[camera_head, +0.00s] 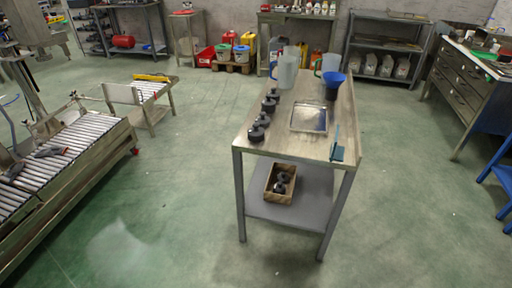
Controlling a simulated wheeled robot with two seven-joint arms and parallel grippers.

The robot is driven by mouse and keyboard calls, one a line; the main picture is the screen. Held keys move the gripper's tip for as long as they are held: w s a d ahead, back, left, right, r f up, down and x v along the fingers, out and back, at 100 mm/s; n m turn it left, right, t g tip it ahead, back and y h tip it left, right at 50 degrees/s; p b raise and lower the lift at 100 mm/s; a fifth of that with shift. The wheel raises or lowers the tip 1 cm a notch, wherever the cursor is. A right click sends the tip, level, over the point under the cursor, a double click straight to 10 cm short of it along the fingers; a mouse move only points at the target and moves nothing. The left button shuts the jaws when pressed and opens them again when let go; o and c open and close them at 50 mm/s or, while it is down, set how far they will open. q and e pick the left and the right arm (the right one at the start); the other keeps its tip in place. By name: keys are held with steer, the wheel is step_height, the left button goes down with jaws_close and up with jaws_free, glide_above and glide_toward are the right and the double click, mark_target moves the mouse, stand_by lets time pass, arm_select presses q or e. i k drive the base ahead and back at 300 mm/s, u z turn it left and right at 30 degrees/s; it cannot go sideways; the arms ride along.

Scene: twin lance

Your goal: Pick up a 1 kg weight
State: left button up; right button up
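Several dark knobbed weights stand in a row along the left edge of a metal table. More dark round pieces (280,186) lie in a wooden box (269,196) on the lower shelf. Any markings are too small to read, so I cannot tell which weight is 1 kg. Neither of my grippers is in view.
A roller conveyor (55,165) stands at left. Open green floor (180,210) surrounds the table.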

mark_target(255, 133)
steer(key=u, duration=0.6)
steer(key=i, duration=0.6)
steer(key=u, duration=0.2)
